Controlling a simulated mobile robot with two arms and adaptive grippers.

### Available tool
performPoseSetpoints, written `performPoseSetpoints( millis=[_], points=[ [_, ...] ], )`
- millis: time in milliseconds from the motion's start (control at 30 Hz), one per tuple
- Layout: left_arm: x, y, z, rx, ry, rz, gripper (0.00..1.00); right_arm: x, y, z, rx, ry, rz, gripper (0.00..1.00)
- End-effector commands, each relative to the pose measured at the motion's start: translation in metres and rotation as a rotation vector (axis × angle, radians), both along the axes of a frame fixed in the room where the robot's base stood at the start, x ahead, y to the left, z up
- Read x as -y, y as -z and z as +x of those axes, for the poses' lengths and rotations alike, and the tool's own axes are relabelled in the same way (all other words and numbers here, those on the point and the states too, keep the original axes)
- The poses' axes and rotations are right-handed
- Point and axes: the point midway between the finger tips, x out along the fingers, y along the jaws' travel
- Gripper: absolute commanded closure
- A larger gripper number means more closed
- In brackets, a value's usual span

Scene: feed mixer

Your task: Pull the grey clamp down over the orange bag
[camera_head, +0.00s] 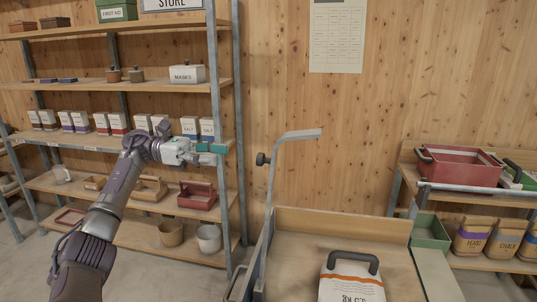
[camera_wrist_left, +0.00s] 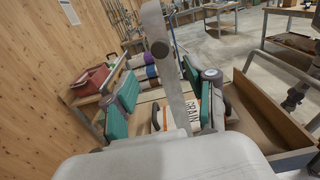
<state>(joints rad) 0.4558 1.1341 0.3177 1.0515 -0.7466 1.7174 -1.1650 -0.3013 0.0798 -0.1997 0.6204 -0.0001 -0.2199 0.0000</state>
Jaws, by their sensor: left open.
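The grey clamp (camera_head: 298,135) is an upright post with a flat arm reaching right at its top and a dark knob (camera_head: 262,159) on its side. The arm is raised well above the bag. The bag (camera_head: 350,289) is white with an orange stripe and a black handle, on the wooden cart at the bottom. My left gripper (camera_head: 212,148) is open and empty, left of the clamp and near its height. In the left wrist view the clamp (camera_wrist_left: 172,80) appears between the teal fingers (camera_wrist_left: 166,92), apparently ahead of them, with the bag (camera_wrist_left: 192,112) beyond.
The cart (camera_head: 340,226) has a raised wooden back board. A green bin (camera_head: 430,232) stands at its right. A metal shelf (camera_head: 226,110) with boxes and bags is behind my left arm. A red crate (camera_head: 462,166) sits on a rack at right.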

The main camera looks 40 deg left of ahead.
Motion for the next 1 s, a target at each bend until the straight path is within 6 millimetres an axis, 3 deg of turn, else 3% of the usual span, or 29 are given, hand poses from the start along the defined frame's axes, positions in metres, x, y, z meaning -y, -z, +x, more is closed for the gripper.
performPoseSetpoints(
  millis=[300, 500, 967, 1000],
  points=[
    [0.061, -0.005, 0.033, -0.002, 0.003, -0.005, 0.44, 0.000, -0.035, 0.001, 0.001, 0.001, -0.001, 0.47],
    [0.088, -0.003, 0.048, -0.002, 0.001, -0.006, 0.44, 0.000, -0.049, 0.001, 0.002, 0.001, 0.000, 0.47],
    [0.099, 0.000, 0.055, -0.003, -0.001, -0.005, 0.44, 0.000, -0.052, 0.001, 0.001, 0.000, 0.000, 0.47],
    [0.099, 0.000, 0.055, -0.003, -0.001, -0.005, 0.49, 0.000, -0.052, 0.001, 0.001, 0.000, 0.000, 0.47]
  ],
)
